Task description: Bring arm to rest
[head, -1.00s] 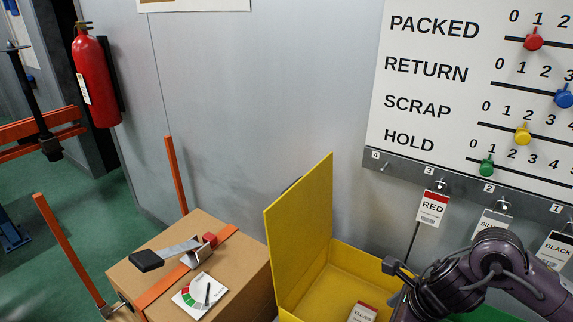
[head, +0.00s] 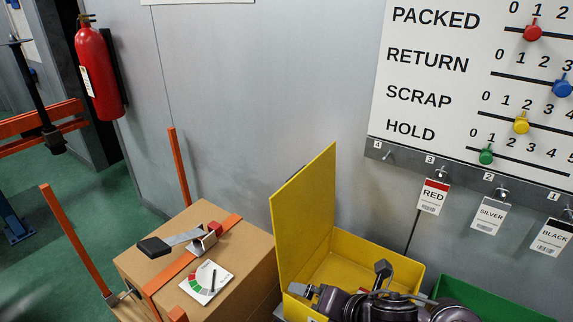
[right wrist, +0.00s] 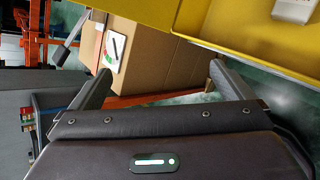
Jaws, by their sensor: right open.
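My right arm (head: 385,305) shows at the bottom of the head view, low in front of the open yellow box (head: 383,251). It hides part of the box's near side and inside. In the right wrist view my right gripper (right wrist: 160,80) is open, its two fingers wide apart with nothing between them. Beyond the fingers are the cardboard box (right wrist: 150,65) and, above them, the yellow box (right wrist: 250,40). My left gripper is in neither view.
The strapped cardboard box (head: 245,255) carries a black-handled tool (head: 180,241) and a dial card (head: 206,283). A green box (head: 480,295) stands at right. Red (head: 433,197), silver (head: 489,216) and black (head: 552,237) tags hang below the tally board (head: 440,90). Orange posts (head: 178,170) stand left.

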